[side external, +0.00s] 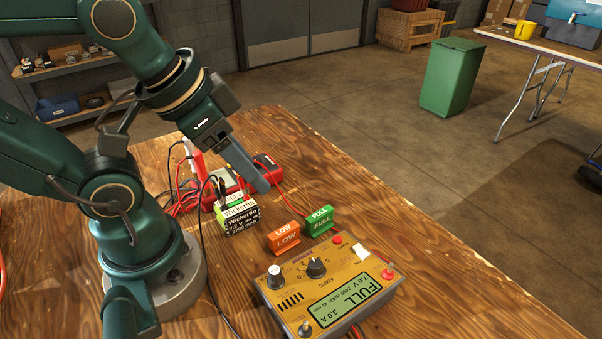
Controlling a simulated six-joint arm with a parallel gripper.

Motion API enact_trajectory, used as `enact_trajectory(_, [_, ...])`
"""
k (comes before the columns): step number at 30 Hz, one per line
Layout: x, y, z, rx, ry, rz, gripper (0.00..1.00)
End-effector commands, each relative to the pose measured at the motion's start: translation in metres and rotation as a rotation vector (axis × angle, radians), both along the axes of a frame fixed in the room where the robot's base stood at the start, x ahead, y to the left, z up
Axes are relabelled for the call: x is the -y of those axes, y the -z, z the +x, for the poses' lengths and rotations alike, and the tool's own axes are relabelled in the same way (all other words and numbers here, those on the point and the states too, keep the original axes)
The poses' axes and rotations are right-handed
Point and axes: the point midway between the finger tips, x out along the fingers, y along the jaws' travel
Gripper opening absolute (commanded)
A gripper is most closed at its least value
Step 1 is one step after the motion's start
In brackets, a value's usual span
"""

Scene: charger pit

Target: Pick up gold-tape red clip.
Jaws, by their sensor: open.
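My gripper (258,180) reaches down over the back of the wooden table, its grey fingers angled to the lower right. It is open, and I see nothing held in it. The fingertips are just behind and right of the green and black Wickerfin battery pack (240,220). A red upright piece (197,164) with dark and red leads shows left of the fingers; it may be a clip, but I cannot make out gold tape on it. Part of this cluster is hidden behind the gripper and the pack.
A red device (267,163) lies behind the fingers. An orange LOW block (284,238) and a green FULL block (318,221) stand right of the pack. The charger box (290,299) with a display is in front. The table's right back area (345,175) is clear.

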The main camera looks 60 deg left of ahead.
Motion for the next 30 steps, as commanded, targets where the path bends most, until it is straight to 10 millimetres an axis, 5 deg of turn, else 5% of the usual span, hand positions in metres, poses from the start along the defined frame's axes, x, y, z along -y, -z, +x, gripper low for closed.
enact_trajectory(16, [-0.079, 0.022, 0.027, -0.438, -0.079, -0.007, 0.57])
enact_trajectory(30, [-0.087, 0.063, 0.024, -0.474, -0.126, -0.034, 0.57])
